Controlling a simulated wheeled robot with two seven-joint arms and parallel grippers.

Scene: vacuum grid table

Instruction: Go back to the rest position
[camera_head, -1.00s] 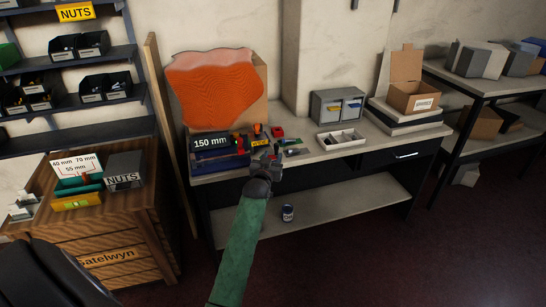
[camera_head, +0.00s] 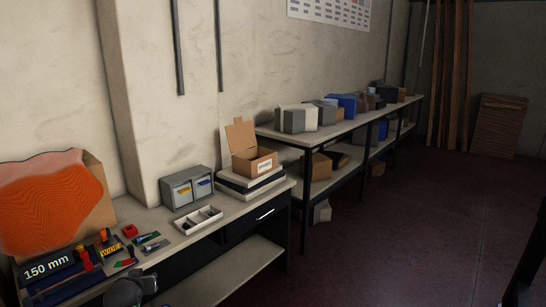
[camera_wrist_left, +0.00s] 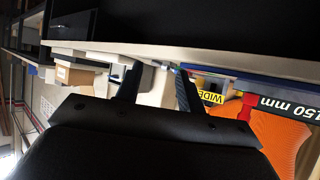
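My left gripper (camera_wrist_left: 157,72) shows in the left wrist view with its two dark fingers apart and nothing held between them. In the head view, a dark grey part of my arm shows at the bottom left, in front of the workbench (camera_head: 255,203); the fingertips cannot be made out there. In the left wrist view, the bench items are tilted, with the "150 mm" block (camera_wrist_left: 288,106), the "WIDE" label (camera_wrist_left: 212,97) and the orange sheet (camera_wrist_left: 277,135) on the right. My right gripper is not in view.
The bench holds a grey drawer unit (camera_head: 187,186), a white divided tray (camera_head: 199,220) and an open cardboard box (camera_head: 255,164). A shelf (camera_head: 340,130) with boxes runs along the wall behind.

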